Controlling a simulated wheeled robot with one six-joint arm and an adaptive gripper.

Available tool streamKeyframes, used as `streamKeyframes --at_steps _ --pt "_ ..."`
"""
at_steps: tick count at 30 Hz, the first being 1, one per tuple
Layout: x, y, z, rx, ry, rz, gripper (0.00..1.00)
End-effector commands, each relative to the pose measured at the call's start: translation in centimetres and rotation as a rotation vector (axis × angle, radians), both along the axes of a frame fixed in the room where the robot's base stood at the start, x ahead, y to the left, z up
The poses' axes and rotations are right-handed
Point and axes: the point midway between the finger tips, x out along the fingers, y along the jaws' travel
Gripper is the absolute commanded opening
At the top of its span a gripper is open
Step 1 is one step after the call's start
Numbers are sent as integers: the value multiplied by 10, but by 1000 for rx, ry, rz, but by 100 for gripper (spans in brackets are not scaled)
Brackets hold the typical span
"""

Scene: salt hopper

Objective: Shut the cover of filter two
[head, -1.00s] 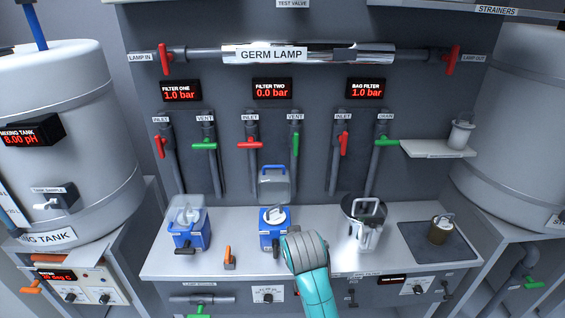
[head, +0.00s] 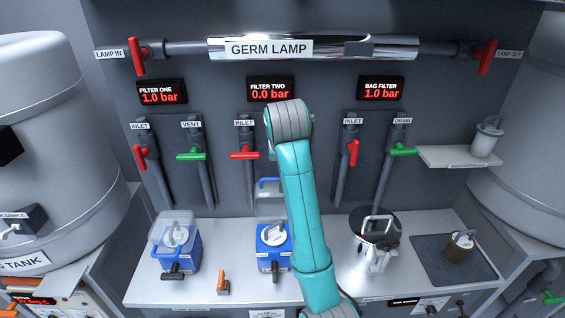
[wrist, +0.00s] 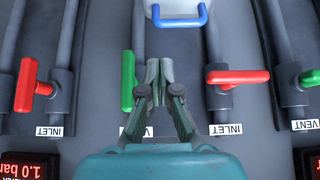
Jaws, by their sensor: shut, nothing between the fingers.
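Filter two (head: 268,236) is a blue housing with a white top on the bench, with a black handle at its front. Its clear cover (head: 266,206) stands raised behind it, partly hidden by my arm. The cover's blue handle (wrist: 180,20) shows at the top of the wrist view. My gripper (wrist: 158,70) is shut and empty, in front of the back panel and beside the handle, apart from it in the picture. My arm hides its fingers in the head view. The filter two display (head: 270,91) reads 0.0 bar.
Filter two's red inlet lever (wrist: 237,76) lies crosswise, and its green vent lever (wrist: 128,80) is close to my fingers. Filter one (head: 176,245) has its cover down. An orange-handled valve (head: 223,283) stands between the filters. The bag filter (head: 375,238) is at right.

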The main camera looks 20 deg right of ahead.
Motion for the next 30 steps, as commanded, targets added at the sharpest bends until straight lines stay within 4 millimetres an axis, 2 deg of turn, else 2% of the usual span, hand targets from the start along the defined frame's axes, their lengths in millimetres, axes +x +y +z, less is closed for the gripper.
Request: streamKeyframes --at_steps 15,21,30 --pt "44 -15 -64 1 2 0 0" --pt "52 -17 -74 0 0 0 0" --pt "52 -17 -75 0 -1 0 0"
